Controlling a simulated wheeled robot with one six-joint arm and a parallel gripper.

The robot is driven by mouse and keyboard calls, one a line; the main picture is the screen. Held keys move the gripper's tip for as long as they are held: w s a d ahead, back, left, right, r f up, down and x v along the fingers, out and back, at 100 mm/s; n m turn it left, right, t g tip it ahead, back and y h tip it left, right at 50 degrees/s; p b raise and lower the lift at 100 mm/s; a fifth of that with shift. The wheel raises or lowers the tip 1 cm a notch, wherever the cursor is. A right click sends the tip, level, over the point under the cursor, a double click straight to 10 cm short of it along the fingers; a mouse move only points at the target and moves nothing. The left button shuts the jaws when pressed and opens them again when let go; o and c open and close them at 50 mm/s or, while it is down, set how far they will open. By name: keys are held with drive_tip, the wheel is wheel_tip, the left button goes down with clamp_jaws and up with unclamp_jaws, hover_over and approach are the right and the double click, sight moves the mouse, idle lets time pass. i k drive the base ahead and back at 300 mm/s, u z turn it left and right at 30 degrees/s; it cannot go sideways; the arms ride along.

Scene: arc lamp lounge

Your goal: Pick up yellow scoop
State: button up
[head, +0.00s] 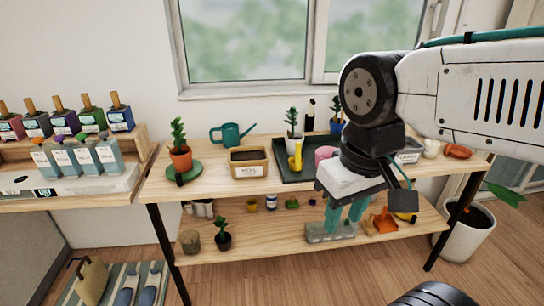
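A yellow tool that looks like the scoop (298,155) stands upright at the front left of the dark tray (285,174) on the table top. It is in front of a small potted plant; its exact shape is too small to tell. My gripper (346,216) points down, to the right of the yellow tool and lower in the picture. Its two teal fingers are apart with a gap between them, and nothing shows held. My arm hides part of the tray and the table's right side.
The wooden table (215,175) also bears a soil box (248,163), a teal watering can (231,134), a cactus pot (181,158) and a pink pot (325,154). The lower shelf holds a grey block (330,233) and an orange scoop-like tool (384,222). A white planter (468,236) stands right.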

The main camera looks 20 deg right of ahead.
sight(297, 162)
drive_tip(key=z, duration=0.1)
drive_tip(key=i, duration=0.65)
drive_tip(key=z, duration=0.7)
drive_tip(key=i, duration=0.4)
drive_tip(key=z, duration=0.3)
